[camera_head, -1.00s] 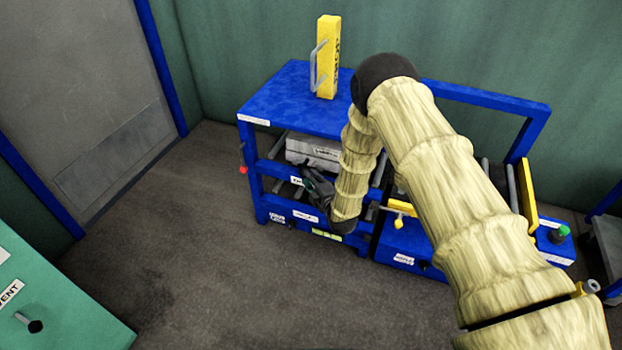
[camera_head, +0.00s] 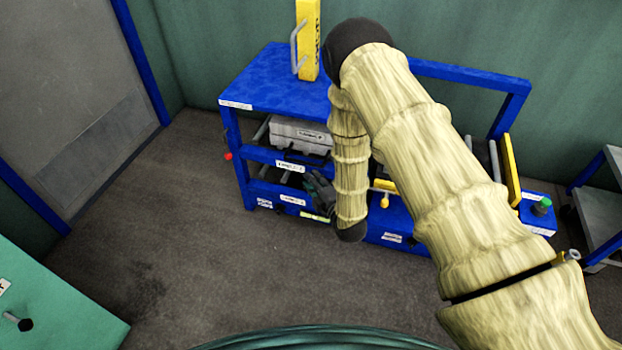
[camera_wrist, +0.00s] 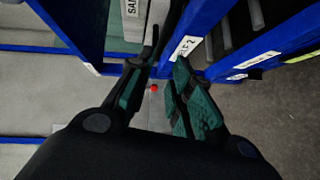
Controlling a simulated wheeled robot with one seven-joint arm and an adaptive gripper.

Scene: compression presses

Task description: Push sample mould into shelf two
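The grey sample mould (camera_head: 300,133) sits in the upper shelf of the blue rack (camera_head: 290,80), under its top. Its grey body, partly lettered, also shows at the top of the wrist view (camera_wrist: 133,22). A dark handle-like part (camera_head: 303,157) is at its front. My gripper (camera_head: 318,185) is in front of the rack, below and right of the mould's front. In the wrist view, its fingers (camera_wrist: 165,72) are apart, with no object clearly held between them. The forearm hides the rack's right part. Contact between a finger and the mould's front cannot be told.
A yellow block with a grey handle (camera_head: 308,42) stands on the rack top. A red knob (camera_head: 228,156) is on the rack's left side. A yellow lever (camera_head: 384,190) and green button (camera_head: 543,206) are to the right. The floor (camera_head: 170,220) left of the rack is clear.

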